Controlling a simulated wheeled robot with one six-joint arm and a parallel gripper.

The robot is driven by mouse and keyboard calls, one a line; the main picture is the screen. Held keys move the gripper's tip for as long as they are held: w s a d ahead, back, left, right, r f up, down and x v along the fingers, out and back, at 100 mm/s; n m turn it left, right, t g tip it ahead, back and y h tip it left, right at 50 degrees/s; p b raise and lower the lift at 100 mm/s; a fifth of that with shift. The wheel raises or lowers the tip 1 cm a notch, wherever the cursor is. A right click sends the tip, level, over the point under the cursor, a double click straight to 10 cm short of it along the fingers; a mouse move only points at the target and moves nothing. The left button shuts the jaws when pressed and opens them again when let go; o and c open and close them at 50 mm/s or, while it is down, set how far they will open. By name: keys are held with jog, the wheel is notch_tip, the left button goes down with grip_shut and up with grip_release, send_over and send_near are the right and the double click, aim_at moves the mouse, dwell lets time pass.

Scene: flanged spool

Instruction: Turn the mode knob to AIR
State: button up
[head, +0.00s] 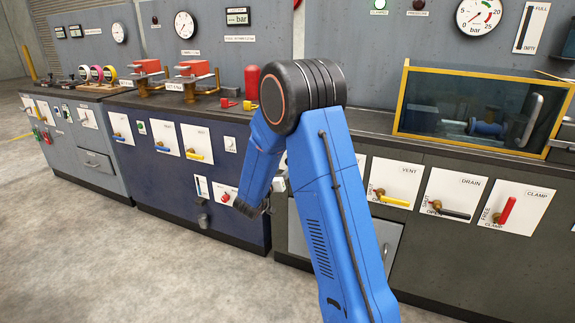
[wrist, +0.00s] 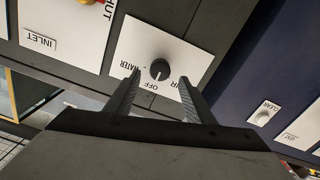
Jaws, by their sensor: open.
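The mode knob (wrist: 159,69) is a round dark knob on a white plate (wrist: 136,37) in the wrist view. WATER is printed to its left, OFF below it, and AIR to the lower right, partly covered by a finger. Its pale pointer mark appears to face OFF. My gripper (wrist: 159,76) is open, with one fingertip on each side of the knob in the picture. I cannot tell whether either touches it. In the head view my blue arm hides the knob and the gripper fingers.
An INLET label (wrist: 41,41) lies left of the plate, and a CLEAN switch (wrist: 262,117) sits on the blue panel to the right. In the head view, VENT (head: 396,182), DRAIN (head: 456,196) and CLAMP (head: 515,212) lever plates line the grey cabinet. The floor in front is clear.

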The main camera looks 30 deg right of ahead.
jog(key=shift+x, duration=2.55)
jog(key=shift+c, duration=0.3)
jog(key=c, duration=1)
